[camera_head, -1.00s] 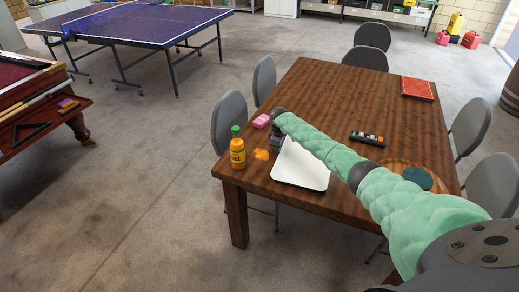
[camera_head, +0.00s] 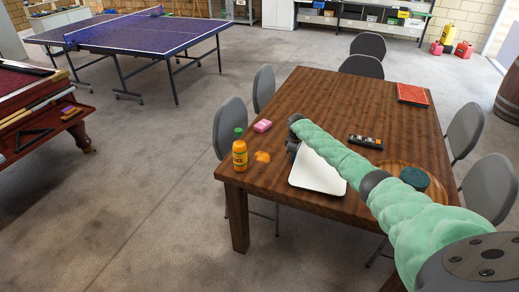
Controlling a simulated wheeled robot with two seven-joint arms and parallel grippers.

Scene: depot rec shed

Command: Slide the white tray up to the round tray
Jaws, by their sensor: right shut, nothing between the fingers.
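The white tray (camera_head: 315,174) lies flat on the brown table near its front edge. The round tray (camera_head: 394,168), wooden, lies to its right with a dark green round thing (camera_head: 414,178) on it. My right arm crosses over both trays' facing sides and hides part of each, so the exact gap between them is hidden. My right gripper (camera_head: 291,150) is shut and empty, low at the white tray's left side; whether it touches the rim is hard to tell. My left gripper is out of view.
The table's far middle is clear.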

